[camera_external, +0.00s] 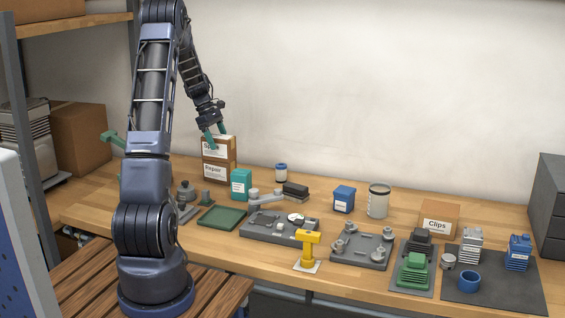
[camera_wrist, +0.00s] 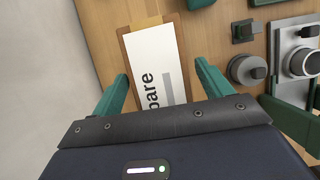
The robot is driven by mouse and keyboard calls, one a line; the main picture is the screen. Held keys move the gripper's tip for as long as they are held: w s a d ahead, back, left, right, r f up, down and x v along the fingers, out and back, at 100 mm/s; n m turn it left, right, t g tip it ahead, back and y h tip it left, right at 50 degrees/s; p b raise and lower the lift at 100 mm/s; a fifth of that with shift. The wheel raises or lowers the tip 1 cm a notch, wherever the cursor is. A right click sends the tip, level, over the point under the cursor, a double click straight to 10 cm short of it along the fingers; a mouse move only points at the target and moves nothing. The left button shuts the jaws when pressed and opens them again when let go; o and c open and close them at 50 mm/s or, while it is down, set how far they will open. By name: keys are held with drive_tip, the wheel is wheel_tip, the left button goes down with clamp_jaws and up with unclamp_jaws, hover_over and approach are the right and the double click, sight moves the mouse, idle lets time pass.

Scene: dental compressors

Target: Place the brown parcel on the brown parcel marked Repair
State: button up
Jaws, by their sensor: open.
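A brown parcel (camera_external: 228,149) with a white label sits on top of the brown parcel marked Repair (camera_external: 217,173) near the wall. In the wrist view the upper parcel (camera_wrist: 155,62) shows a label ending in "pare", its first letter cut off. My gripper (camera_external: 214,137) is open at the top of the upper parcel. In the wrist view its green fingers (camera_wrist: 162,78) lie to the left and right of the parcel, with gaps showing. The Repair parcel is hidden in the wrist view.
A teal box (camera_external: 241,184) stands just right of the stack, and a green tray (camera_external: 222,218) lies in front. A grey fixture (camera_external: 187,198) is close by at left. A brown Clips box (camera_external: 438,218) stands far right.

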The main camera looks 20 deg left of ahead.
drive_tip(key=v, duration=0.9)
drive_tip(key=shift+r, duration=0.15)
drive_tip(key=shift+s+d+r, duration=0.2)
drive_tip(key=shift+r, duration=0.2)
drive_tip(key=s+d+r+m+t+y, duration=0.1)
drive_tip(key=s+d+r+m, duration=0.3)
drive_tip(key=s+d+r, duration=0.45)
drive_tip(key=s+d+r+m+t+y, duration=0.1)
drive_tip(key=s+d+r+m, duration=0.35)
drive_tip(key=s, duration=0.65)
drive_tip(key=s+d+f+m+t+y, duration=0.1)
drive_tip(key=s+d+m, duration=0.2)
drive_tip(key=s, duration=0.8)
drive_tip(key=s+d+f+m+t+y, duration=0.1)
drive_tip(key=s+m, duration=0.5)
drive_tip(key=s, duration=0.6)
drive_tip(key=d+f, duration=0.1)
drive_tip(key=d, duration=0.1)
drive_tip(key=shift+d+f+t, duration=0.2)
drive_tip(key=shift+d+t, duration=0.1)
drive_tip(key=shift+d, duration=0.1)
